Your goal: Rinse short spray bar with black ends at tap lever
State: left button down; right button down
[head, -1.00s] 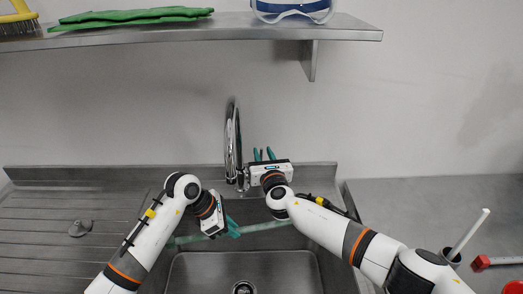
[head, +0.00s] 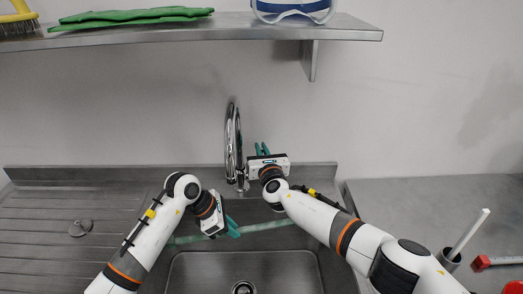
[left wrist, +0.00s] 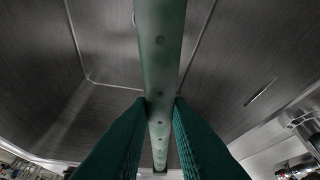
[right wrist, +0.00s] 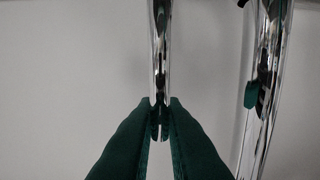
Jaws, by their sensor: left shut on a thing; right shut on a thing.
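The spray bar (head: 265,226), a pale green translucent tube with small holes, lies roughly level across the sink below the tap. My left gripper (head: 232,228) is shut around it; the left wrist view shows the bar (left wrist: 160,60) running between the fingers (left wrist: 160,112). A dark end shows at the bottom of that view; the other end is out of sight there. My right gripper (head: 262,148) is beside the tap (head: 233,140). In the right wrist view its fingers (right wrist: 160,120) are shut on the slim chrome tap lever (right wrist: 160,50). I see no clear water stream.
The steel sink basin (head: 215,262) with its drain (head: 243,288) is empty below the bar. A shelf (head: 230,30) hangs above.

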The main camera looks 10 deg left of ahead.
jog(key=shift+s+d+f+t+y, duration=0.15)
jog(key=shift+s+t+y, duration=0.15)
jog(key=shift+s+t, duration=0.35)
jog(key=c, duration=1.6)
grip_release()
jog(key=shift+o, duration=0.2)
jog(key=shift+s, duration=0.1)
jog(key=v, duration=1.2)
